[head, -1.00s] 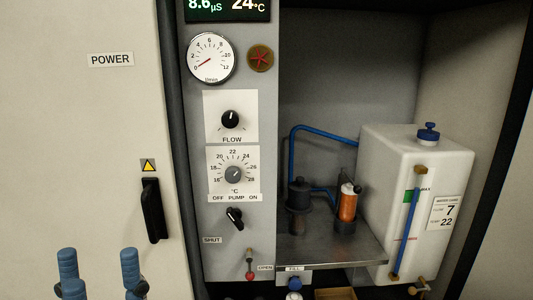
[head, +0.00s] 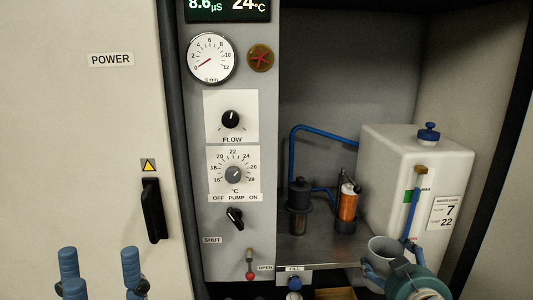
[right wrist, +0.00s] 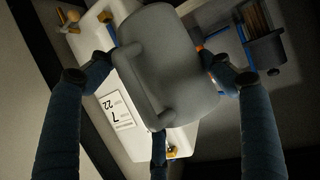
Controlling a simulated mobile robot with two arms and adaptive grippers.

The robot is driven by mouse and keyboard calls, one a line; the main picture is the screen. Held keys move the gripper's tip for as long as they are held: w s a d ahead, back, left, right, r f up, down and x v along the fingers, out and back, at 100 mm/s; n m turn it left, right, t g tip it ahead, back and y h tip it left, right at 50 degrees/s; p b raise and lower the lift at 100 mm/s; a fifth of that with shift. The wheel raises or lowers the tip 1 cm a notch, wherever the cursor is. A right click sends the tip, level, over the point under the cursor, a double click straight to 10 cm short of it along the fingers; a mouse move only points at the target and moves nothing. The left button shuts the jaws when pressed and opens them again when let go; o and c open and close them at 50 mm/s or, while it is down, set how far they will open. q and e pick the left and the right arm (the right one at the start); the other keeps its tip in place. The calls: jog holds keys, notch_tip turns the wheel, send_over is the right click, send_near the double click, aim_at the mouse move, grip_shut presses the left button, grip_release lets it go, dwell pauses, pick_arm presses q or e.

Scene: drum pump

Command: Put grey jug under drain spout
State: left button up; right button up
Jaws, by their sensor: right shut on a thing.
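The grey jug (head: 383,249) is upright with its mouth up, in front of the white tank (head: 400,165). My right gripper (head: 391,268) is shut on it. In the right wrist view the jug (right wrist: 170,65) fills the middle, with blue fingers on both sides. The brass drain spout at the tank's foot is hidden in the head view now. A brass tap (right wrist: 70,18), apparently the drain spout, shows at the top left of the right wrist view, apart from the jug. My left gripper (head: 100,275) is open and empty at the lower left.
A metal shelf (head: 310,248) holds a dark pump and an orange cartridge (head: 347,205) left of the tank. A blue sight tube (head: 412,205) runs down the tank front. A control panel (head: 228,150) and a door handle (head: 153,210) are further left.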

jog(key=s+a+r+m+h, duration=0.2)
jog(key=s+r, duration=0.4)
jog(key=r, duration=0.1)
jog(key=s+a+r+n+y, duration=0.1)
jog(key=a+n+y, duration=0.1)
jog(key=a, duration=0.8)
jog(key=a+r+n+y, duration=0.1)
jog(key=a+y, duration=0.1)
jog(key=a, duration=0.8)
jog(key=shift+s+r+n, duration=0.25)
jog(key=shift+s+n, duration=0.1)
jog(key=shift+n, duration=0.05)
jog(key=shift+w, duration=0.1)
